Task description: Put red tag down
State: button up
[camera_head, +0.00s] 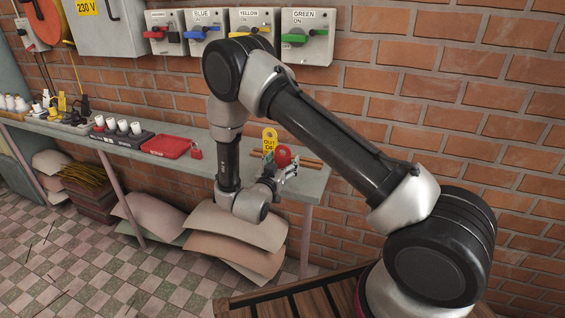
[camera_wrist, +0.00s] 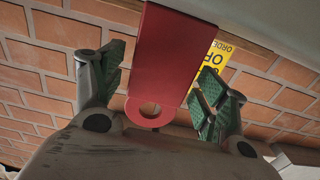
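A red tag (camera_wrist: 168,60) with a round hole at its near end fills the middle of the wrist view. It also shows in the head view as a small red shape (camera_head: 283,153) above the right end of the bench. My gripper (camera_wrist: 162,85) has its green-padded fingers spread, one on each side of the tag. Narrow gaps seem to show between pads and tag, though the right finger partly overlaps its edge. Whether the tag's far end touches the bench is hidden. A yellow "out of order" tag (camera_head: 269,139) stands just left of the red one.
The bench (camera_head: 312,182) runs along the brick wall. A red tray (camera_head: 166,146), a red padlock (camera_head: 196,151) and a black holder with white pieces (camera_head: 122,137) sit further left. Switch boxes (camera_head: 307,38) hang above. Brown sheets (camera_head: 237,227) lie below.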

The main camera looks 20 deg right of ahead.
jog(key=shift+r, duration=0.2)
jog(key=v, duration=1.2)
jog(key=w+r+g+y, duration=0.2)
jog(key=w+r+y, duration=0.65)
jog(key=r, duration=0.25)
jog(key=s+d+r+n+g+y, duration=0.1)
jog(key=s+r+n+y, duration=0.1)
jog(key=r, duration=0.3)
jog(key=s+d+r+n+g+y, duration=0.1)
jog(key=d+r+y, duration=0.1)
jog(key=r, duration=0.3)
jog(key=s+d+r+n+g, duration=0.1)
jog(key=s+d+r+g, duration=0.1)
jog(key=s+d, duration=0.4)
jog(key=s+d+r+n+g+h, duration=0.1)
jog(key=s+d, duration=0.5)
jog(key=s, duration=0.9)
jog(key=s+d+r+n+g+h, duration=0.1)
jog(key=s+d+r+n+g, duration=0.1)
jog(key=s+d, duration=0.4)
jog(key=s+r+g, duration=0.1)
jog(key=s, duration=0.3)
jog(key=shift+s+r, duration=0.2)
